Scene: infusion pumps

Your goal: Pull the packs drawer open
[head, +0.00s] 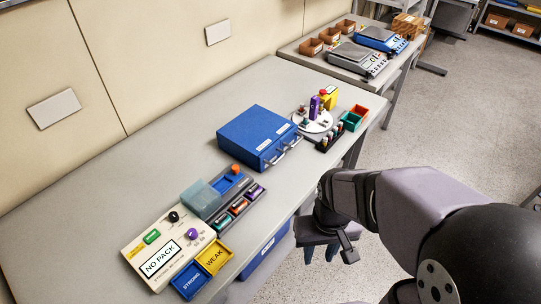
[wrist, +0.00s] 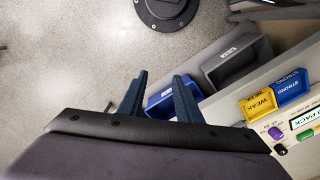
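A blue cabinet (head: 252,134) stands on the bench in the head view. Its front faces the bench's front edge and carries small white labels and two silver handles, one on the right (head: 291,144) and one on the left (head: 272,160). The labels are too small to read, so I cannot tell which drawer is the packs drawer. Both fronts look closed. My gripper (head: 321,253) hangs in front of the bench edge, apart from the cabinet. In the wrist view my gripper (wrist: 161,76) has its two fingers spread with nothing between them. The cabinet is not visible there.
A "NO PACK" panel (head: 147,244) and yellow "WEAK" (head: 216,256) and blue "STRONG" (head: 190,281) trays sit left. A round white stand (head: 316,126) stands right of the cabinet. Blue (wrist: 168,98) and grey (wrist: 232,66) bins are below the bench edge.

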